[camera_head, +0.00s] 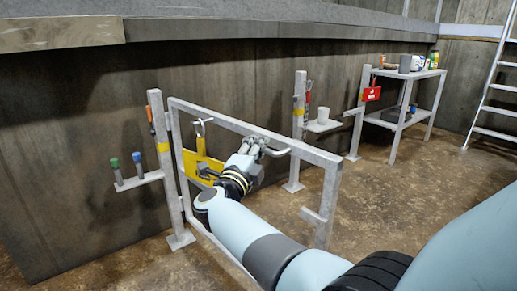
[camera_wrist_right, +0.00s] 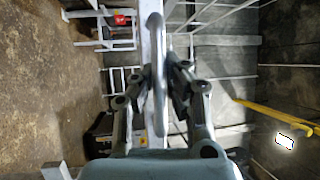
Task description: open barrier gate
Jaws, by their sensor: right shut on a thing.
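The barrier gate (camera_head: 235,122) is a pale metal frame between a left post (camera_head: 157,120) and a free end on the right. Its free end stands nearer to me than the second post (camera_head: 299,120), with a gap between them, so the gate looks swung partly out. My right gripper (camera_head: 250,147) is at the gate's top bar, shut on the curved metal handle (camera_head: 276,152). In the right wrist view the handle (camera_wrist_right: 155,45) runs between the two fingers of the gripper (camera_wrist_right: 160,78). My left gripper is not in view.
A yellow plate (camera_head: 203,167) hangs at the gate. A small shelf with two capped items (camera_head: 126,172) juts out left. A shelf table (camera_head: 405,112) with cans and a ladder (camera_head: 490,90) stand at the back right. A concrete wall (camera_head: 60,130) runs behind; brown floor lies in front.

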